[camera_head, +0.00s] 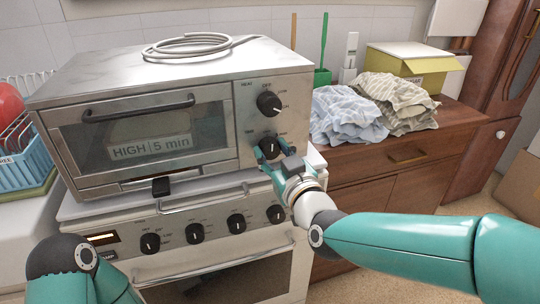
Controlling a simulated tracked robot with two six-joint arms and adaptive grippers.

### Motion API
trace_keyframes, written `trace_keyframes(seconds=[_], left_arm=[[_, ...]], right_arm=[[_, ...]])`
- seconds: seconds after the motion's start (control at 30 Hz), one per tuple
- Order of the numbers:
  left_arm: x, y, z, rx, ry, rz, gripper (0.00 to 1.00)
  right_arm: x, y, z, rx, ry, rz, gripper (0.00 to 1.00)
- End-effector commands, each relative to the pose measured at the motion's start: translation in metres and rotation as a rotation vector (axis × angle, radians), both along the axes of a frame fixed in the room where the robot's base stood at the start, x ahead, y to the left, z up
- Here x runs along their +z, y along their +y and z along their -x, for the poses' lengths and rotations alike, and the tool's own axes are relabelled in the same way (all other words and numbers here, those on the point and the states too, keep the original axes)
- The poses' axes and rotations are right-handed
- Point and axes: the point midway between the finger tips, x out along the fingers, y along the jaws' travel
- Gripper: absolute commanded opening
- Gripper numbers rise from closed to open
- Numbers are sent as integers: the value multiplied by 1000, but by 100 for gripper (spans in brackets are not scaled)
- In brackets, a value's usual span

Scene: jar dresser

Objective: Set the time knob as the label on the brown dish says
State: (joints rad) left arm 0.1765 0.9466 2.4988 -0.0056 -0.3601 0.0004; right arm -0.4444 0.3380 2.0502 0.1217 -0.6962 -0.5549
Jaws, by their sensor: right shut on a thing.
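A small silver oven (225,85) stands on top of a white stove. A dish with the label "HIGH | 5 min" (151,148) shows dimly behind its glass door; its colour is hard to tell through the glass. The upper black knob (268,103), under the word HEAT, has its white mark pointing right and slightly down. The lower black knob (270,147), the time knob, is partly hidden by my right gripper (270,153), which is shut on it. Its setting is too small and covered to read. My left arm shows at the lower left, but its gripper is out of view.
The white stove (115,210) below has a row of black knobs and a handle. A grey cable (190,46) lies coiled on the oven. Folded cloths (348,115) and a yellow box (408,68) are on the brown dresser at right. A blue rack (22,160) stands at left.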

Motion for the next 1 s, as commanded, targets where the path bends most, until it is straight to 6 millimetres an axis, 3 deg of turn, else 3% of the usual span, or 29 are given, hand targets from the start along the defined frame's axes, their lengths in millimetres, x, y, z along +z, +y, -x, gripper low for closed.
trace_keyframes(seconds=[0.6,1.0], left_arm=[[-70,0,0,0,0,0,40],[-95,0,0,0,0,0,40]], right_arm=[[-9,-1,0,0,164,-444,9],[-9,-1,-1,-1,259,-701,9]])
